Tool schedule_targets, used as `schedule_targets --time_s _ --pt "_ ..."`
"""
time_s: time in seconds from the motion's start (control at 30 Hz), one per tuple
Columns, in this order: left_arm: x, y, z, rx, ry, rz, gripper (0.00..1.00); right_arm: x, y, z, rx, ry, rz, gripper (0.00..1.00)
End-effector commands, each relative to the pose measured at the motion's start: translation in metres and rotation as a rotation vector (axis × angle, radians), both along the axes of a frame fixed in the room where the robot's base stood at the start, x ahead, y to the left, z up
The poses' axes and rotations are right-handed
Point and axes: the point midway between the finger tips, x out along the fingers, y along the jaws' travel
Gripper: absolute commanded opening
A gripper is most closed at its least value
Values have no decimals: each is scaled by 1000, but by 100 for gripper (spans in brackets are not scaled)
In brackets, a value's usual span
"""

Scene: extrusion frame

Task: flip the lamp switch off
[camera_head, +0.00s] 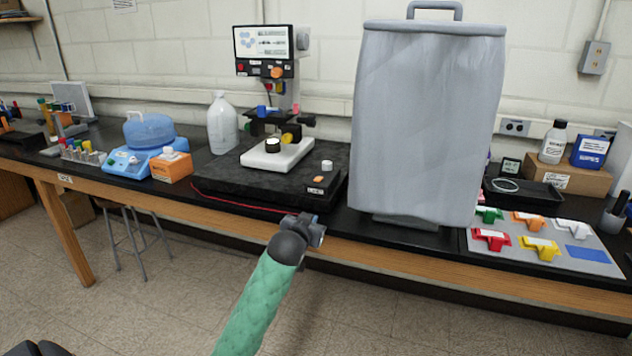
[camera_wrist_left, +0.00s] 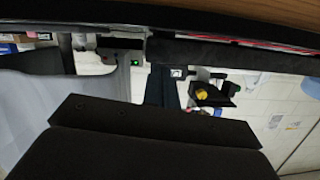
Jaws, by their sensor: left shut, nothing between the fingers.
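A microscope-like instrument (camera_head: 276,135) stands on a black slab (camera_head: 235,180) on the bench. A small control box with an orange top and a white label (camera_head: 317,184) sits at the slab's front right corner; I cannot tell whether it is the lamp switch, or its position. My left gripper (camera_head: 317,231) is shut and empty at the bench's front edge, just in front of and below that box, apart from it as far as I can see. In the left wrist view, a dark finger (camera_wrist_left: 156,88) points toward the slab edge, and a small green light (camera_wrist_left: 135,62) shows beside it.
A large grey covered case (camera_head: 425,120) stands just right of the slab. A mat with coloured clips (camera_head: 585,262) lies farther right. An orange box (camera_head: 171,167), a blue device (camera_head: 130,162) and a white jug (camera_head: 222,125) stand left. The floor in front is clear.

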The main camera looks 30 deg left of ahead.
Motion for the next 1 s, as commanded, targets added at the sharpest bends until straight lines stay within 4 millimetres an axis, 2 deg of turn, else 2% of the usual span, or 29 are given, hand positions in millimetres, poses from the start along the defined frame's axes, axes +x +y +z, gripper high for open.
schedule_targets --time_s 0.1,0.2,0.4,0.6,1.0 --pt "14 23 31 3 -149 5 0 2 2 1 6 -9 2 36" --pt "20 34 52 1 -260 -3 0 3 3 1 8 -13 3 36" --pt "23 38 76 -14 -411 -34 0 4 3 2 11 -16 2 36" --pt "22 36 84 -23 -464 -50 0 4 2 1 11 -17 -1 36" --pt "25 37 86 -24 -466 -51 0 1 1 1 7 -12 0 36"
